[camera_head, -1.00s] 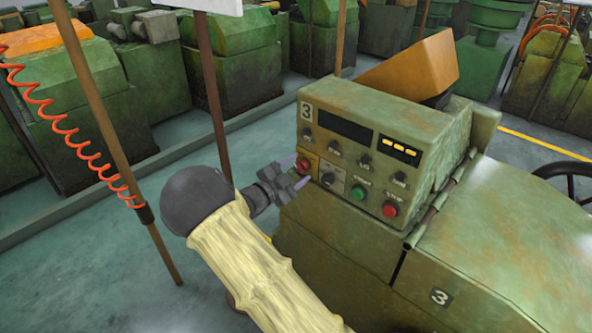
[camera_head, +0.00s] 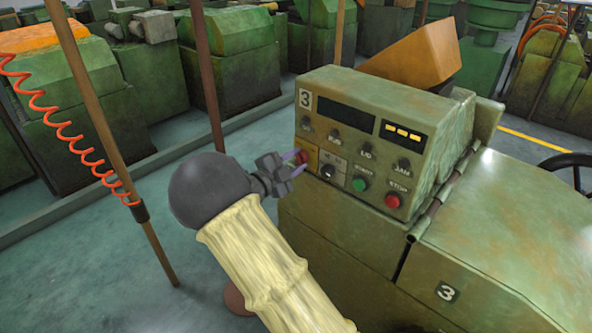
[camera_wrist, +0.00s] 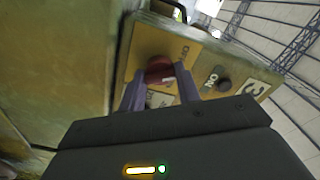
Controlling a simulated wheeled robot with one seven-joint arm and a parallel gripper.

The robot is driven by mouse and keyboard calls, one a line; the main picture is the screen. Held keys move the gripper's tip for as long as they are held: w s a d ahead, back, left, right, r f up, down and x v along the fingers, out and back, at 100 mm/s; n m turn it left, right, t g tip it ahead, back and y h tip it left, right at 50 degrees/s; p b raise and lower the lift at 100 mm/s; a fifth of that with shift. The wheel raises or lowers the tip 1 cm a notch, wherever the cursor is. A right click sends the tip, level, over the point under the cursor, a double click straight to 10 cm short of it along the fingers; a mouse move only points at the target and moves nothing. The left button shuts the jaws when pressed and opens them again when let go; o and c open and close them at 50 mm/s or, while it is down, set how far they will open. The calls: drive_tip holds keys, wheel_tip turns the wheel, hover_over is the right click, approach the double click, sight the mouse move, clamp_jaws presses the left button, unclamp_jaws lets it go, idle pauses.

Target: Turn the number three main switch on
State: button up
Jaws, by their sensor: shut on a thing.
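The control box of machine three (camera_head: 368,122) carries a "3" plate (camera_head: 305,98) at its upper left. The red main switch knob (camera_head: 301,157) sits on a yellow plate at the left of the panel's lower row. In the wrist view the red knob (camera_wrist: 160,70) lies between the two purple fingers. My gripper (camera_head: 296,165) is at the knob, its fingers shut on it from either side. The wrist view also shows the yellow plate (camera_wrist: 140,66) behind the knob, with partly legible lettering. The fingers hide part of the knob.
A black selector (camera_head: 328,171), a green start button (camera_head: 359,184) and a red stop button (camera_head: 392,201) sit right of the knob. A brown post (camera_head: 207,75) and a pole with a coiled red hose (camera_head: 110,150) stand to the left. Floor between them is clear.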

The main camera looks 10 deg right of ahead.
drive_tip(key=shift+f+m+b, duration=0.2)
drive_tip(key=shift+m+b, duration=7.5)
drive_tip(key=shift+b, duration=5.6)
drive_tip(key=shift+r, duration=0.1)
drive_tip(key=o, duration=1)
drive_tip(key=shift+a, duration=0.15)
drive_tip(key=p+v, duration=0.1)
drive_tip(key=v, duration=1.6)
drive_tip(key=shift+s, duration=0.15)
